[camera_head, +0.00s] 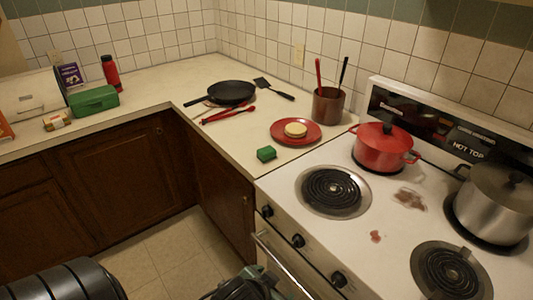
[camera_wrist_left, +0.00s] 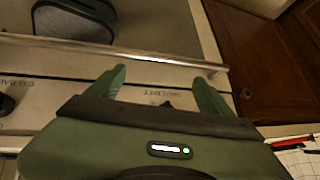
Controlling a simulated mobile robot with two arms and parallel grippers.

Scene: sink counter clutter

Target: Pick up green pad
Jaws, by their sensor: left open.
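The green pad (camera_head: 266,154) is a small block lying on the counter near its front edge, just left of the stove. It sits in front of a red plate and apart from it. My left gripper (camera_wrist_left: 163,88) is open, its two green fingers spread with nothing held between them. In the head view part of it shows as a dark green shape (camera_head: 245,286) at the bottom edge, low in front of the stove and well short of the pad. The pad is not visible in the left wrist view. My right gripper is not in view.
The red plate (camera_head: 281,139) holds a pale round item (camera_head: 295,130). Red tongs (camera_head: 228,115), a black pan (camera_head: 232,92) and a brown utensil holder (camera_head: 327,104) stand behind. The stove (camera_head: 330,228) carries a red pot (camera_head: 382,146) and a steel pot (camera_head: 490,198). The oven handle (camera_head: 280,264) juts out.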

